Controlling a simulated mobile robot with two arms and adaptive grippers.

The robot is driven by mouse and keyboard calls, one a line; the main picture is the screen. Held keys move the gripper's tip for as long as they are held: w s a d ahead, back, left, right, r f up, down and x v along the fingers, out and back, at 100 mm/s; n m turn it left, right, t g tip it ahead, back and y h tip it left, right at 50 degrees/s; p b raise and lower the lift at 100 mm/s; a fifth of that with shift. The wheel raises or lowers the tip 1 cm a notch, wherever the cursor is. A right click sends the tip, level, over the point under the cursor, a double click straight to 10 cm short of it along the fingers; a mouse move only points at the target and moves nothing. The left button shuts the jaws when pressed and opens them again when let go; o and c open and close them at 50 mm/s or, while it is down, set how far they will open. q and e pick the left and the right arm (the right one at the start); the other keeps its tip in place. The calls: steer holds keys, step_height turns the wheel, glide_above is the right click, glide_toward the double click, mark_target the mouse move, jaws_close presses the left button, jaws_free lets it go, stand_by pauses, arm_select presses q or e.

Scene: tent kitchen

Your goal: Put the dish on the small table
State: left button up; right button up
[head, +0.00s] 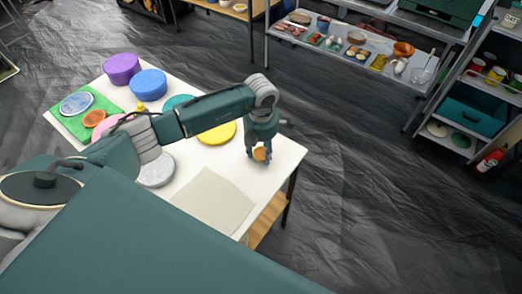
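My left arm reaches in from the left over a white-topped table (278,172). My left gripper (260,157) points down near the table's right edge. A small orange-brown thing (261,154) shows between its fingers, low over or on the tabletop. I cannot tell whether the fingers press on it, or whether it is the dish. A flat, pale blue round dish (76,103) lies on a green board at the table's left end. My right gripper is not in view.
The table also holds a purple round container (122,68), a blue one (149,84), a yellow disc (217,133), a grey round lid (156,171) and a beige square mat (213,201). Shelves with food (345,47) stand at the back right.

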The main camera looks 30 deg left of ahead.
mark_target(261, 154)
arm_select(q)
steer(key=shift+o, duration=1.4)
steer(key=shift+r, duration=0.55)
step_height(261, 154, up, 11)
steer(key=b, duration=0.2)
steer(key=shift+s, duration=0.3)
steer(key=shift+d, duration=0.1)
